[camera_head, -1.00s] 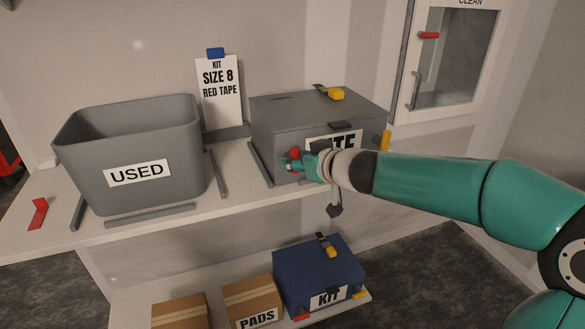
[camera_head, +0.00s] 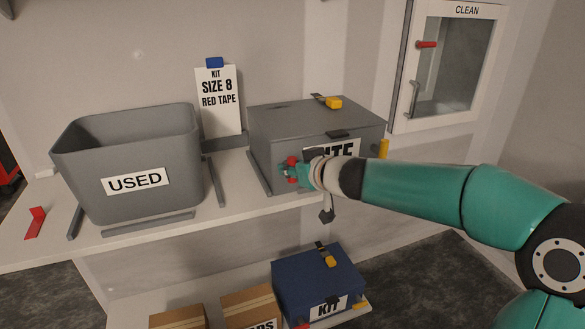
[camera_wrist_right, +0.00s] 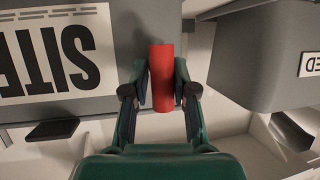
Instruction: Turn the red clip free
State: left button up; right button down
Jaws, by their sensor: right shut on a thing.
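The red clip (camera_head: 292,168) is on the front left of the grey box (camera_head: 280,117) with a white label, on the upper shelf. My right gripper (camera_head: 291,172) is at the clip and partly hides it. In the right wrist view the red clip (camera_wrist_right: 162,80) stands upright between the two fingers of my right gripper (camera_wrist_right: 162,90), which are shut on it. The box's label (camera_wrist_right: 55,52) appears upside down there. Yellow clips show on the box's top (camera_head: 333,102) and right side (camera_head: 383,147). My left gripper is not in view.
A grey bin marked USED (camera_head: 130,165) stands left of the box. A sign (camera_head: 218,100) stands behind. Another red piece (camera_head: 36,222) lies at the shelf's left. A blue KIT box (camera_head: 318,280) sits below. A CLEAN cabinet (camera_head: 450,65) hangs at the right.

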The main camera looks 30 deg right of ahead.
jog(key=shift+a, duration=0.1)
jog(key=shift+n+h, duration=0.3)
jog(key=shift+w+a+f+n+h+b, duration=0.15)
jog(key=shift+n+h+b, duration=0.15)
jog(key=shift+n+b, duration=0.3)
jog(key=shift+a+f+n+g+h+b, duration=0.25)
jog(key=shift+n+h+b, duration=1.1)
jog(key=shift+b, duration=1.25)
jog(key=shift+a+f+n+g+h+b, duration=0.15)
jog(key=shift+f+n+h+b, duration=0.15)
jog(key=shift+n+h+b, duration=1.7)
jog(key=shift+a+f+n+g+h+b, duration=0.2)
jog(key=shift+n+b, duration=0.95)
jog(key=shift+b, duration=2.1)
jog(key=shift+d, duration=0.15)
jog(key=c, duration=1)
grip_release()
jog(key=shift+d, duration=0.1)
jog(key=shift+w, duration=0.1)
